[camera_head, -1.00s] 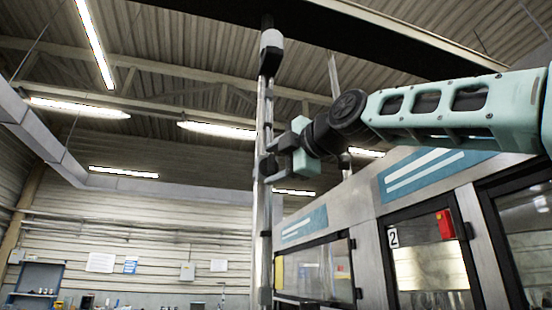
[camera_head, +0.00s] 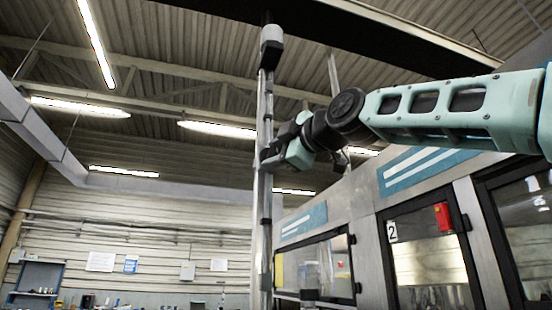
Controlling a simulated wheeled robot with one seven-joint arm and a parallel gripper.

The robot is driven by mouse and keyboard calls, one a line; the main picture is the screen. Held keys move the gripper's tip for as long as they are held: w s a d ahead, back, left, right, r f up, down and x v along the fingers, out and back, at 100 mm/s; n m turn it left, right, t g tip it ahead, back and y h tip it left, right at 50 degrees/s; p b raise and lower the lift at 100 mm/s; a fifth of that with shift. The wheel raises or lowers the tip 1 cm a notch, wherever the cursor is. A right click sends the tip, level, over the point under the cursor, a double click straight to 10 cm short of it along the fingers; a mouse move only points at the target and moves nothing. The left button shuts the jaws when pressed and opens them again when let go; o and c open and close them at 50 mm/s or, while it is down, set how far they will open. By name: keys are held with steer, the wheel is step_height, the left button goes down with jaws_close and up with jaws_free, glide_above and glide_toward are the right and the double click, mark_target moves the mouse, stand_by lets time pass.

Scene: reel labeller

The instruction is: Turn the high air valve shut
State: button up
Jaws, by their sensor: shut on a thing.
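A vertical metal air pipe (camera_head: 264,215) rises in the middle of the head view, with a pale cap and dark fitting (camera_head: 271,42) near its top. My gripper (camera_head: 268,157) reaches in from the right and is at the pipe at about mid-height, its dark fingers closed against the pipe's front. It is shut on the valve's handle there. The handle and valve body are small and mostly hidden behind the fingers, so the handle's angle cannot be read. The gripper is rolled at a slant.
A large machine with glazed doors (camera_head: 425,265) and a red box (camera_head: 444,217) stands on the right, below my arm. A dark roof beam (camera_head: 330,20) crosses above. The space left of the pipe is open to the far wall.

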steer(key=m, duration=0.1)
steer(key=m+t+b, duration=0.1)
steer(key=m, duration=0.1)
steer(key=m+t+b, duration=0.1)
steer(key=shift+s+a+f+m, duration=0.1)
steer(key=shift+a+f+m, duration=0.05)
steer(key=shift+f+m, duration=0.2)
steer(key=m+t+h+b, duration=0.1)
steer(key=m+b, duration=0.1)
steer(key=m, duration=0.1)
steer(key=m+t+h+b, duration=0.1)
steer(key=m+b, duration=0.1)
steer(key=m, duration=0.2)
steer(key=m+t+h+b, duration=0.1)
steer(key=m+b, duration=0.2)
steer(key=shift+a+m+t, duration=0.15)
steer(key=shift+m+t, duration=0.1)
steer(key=shift+t, duration=0.05)
steer(key=shift+m+t+h, duration=0.3)
steer(key=shift+m+h, duration=0.8)
steer(key=shift+m, duration=0.7)
steer(key=shift+r+m, duration=0.1)
steer(key=shift+m, duration=0.3)
steer(key=o, duration=1)
steer(key=shift+c, duration=0.2)
